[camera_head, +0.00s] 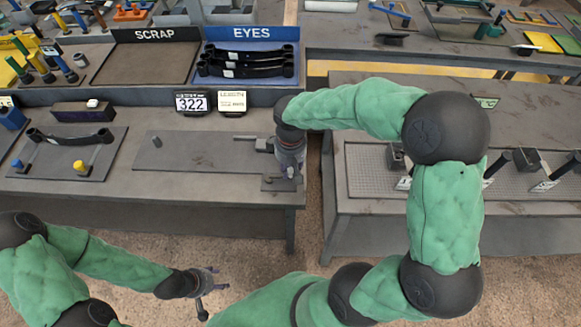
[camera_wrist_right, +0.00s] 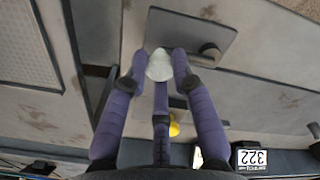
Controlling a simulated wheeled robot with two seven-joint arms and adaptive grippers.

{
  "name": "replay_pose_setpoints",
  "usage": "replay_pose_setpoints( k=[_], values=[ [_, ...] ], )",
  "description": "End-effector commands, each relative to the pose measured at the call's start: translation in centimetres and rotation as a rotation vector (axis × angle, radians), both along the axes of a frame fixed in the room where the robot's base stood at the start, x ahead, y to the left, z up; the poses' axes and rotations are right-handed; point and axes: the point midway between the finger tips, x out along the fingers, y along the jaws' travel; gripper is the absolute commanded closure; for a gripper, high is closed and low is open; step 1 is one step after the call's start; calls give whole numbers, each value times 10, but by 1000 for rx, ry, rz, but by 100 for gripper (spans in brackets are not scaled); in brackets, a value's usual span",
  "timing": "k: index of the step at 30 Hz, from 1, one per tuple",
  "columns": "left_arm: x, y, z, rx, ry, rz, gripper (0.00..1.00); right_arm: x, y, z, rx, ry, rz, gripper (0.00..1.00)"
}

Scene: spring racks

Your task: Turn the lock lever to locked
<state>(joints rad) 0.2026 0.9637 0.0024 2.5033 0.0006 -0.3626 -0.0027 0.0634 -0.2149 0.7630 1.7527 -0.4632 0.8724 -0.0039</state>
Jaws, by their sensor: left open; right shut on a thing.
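My right gripper (camera_head: 290,170) reaches down over a small grey plate (camera_head: 272,185) at the right end of the near bench. In the right wrist view its fingers (camera_wrist_right: 158,68) are shut on a whitish rounded knob (camera_wrist_right: 160,66), which I take to be the lock lever's handle. The plate (camera_wrist_right: 172,28) shows beside it with a dark cylinder (camera_wrist_right: 210,53). A yellow part (camera_wrist_right: 174,129) shows beyond the fingers. The lever's angle and its lock marks are hidden. My left gripper (camera_head: 208,289) is open and empty, low in front of the bench.
A board (camera_head: 190,160) covers the bench left of my right gripper. A 322 display (camera_head: 191,103) stands behind it. A dark spring (camera_head: 70,138) lies at the left. The EYES bin (camera_head: 250,45) holds several eyed springs beside the SCRAP tray (camera_head: 150,62). A second bench (camera_head: 350,215) stands right.

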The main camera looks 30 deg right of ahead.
Motion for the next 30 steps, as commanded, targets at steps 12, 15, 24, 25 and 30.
replay_pose_setpoints(
  k=[12,15,24,25,30],
  values=[
    [0,0,22,0,0,0,46,13,-6,2,1,3,222,100],
    [0,0,30,0,0,0,46,19,-7,2,1,3,314,100],
    [0,0,55,0,0,0,46,37,-9,2,2,4,601,100],
    [0,0,57,0,0,0,46,39,-8,3,2,4,627,100],
    [0,0,69,0,0,0,46,48,-7,2,1,2,774,100]
  ],
)
